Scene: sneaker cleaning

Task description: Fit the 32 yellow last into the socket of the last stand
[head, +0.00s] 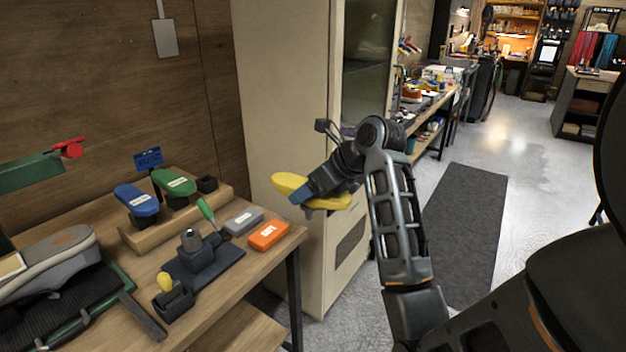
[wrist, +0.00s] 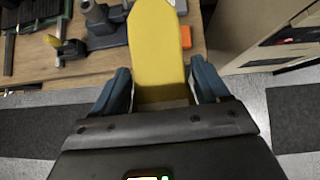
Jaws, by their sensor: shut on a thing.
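My gripper (head: 308,193) is shut on the yellow last (head: 289,183). It holds the last in the air to the right of the workbench, in front of the pale cabinet. In the wrist view the last (wrist: 157,50) sits between the two blue fingers of my gripper (wrist: 160,88) and points away from me. Its size mark cannot be read. The last stand (head: 203,262) is on the bench, a dark base with an upright grey post (head: 191,240). The stand also shows in the wrist view (wrist: 104,40), left of the last. I cannot make out its socket opening.
A blue last (head: 136,199) and a green last (head: 174,182) stand on a wooden rack. Grey (head: 243,221) and orange (head: 268,235) blocks, a green-handled tool (head: 206,211) and a yellow-knobbed clamp (head: 172,298) surround the stand. A grey sneaker (head: 50,258) lies left. The tall cabinet (head: 282,120) borders the bench.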

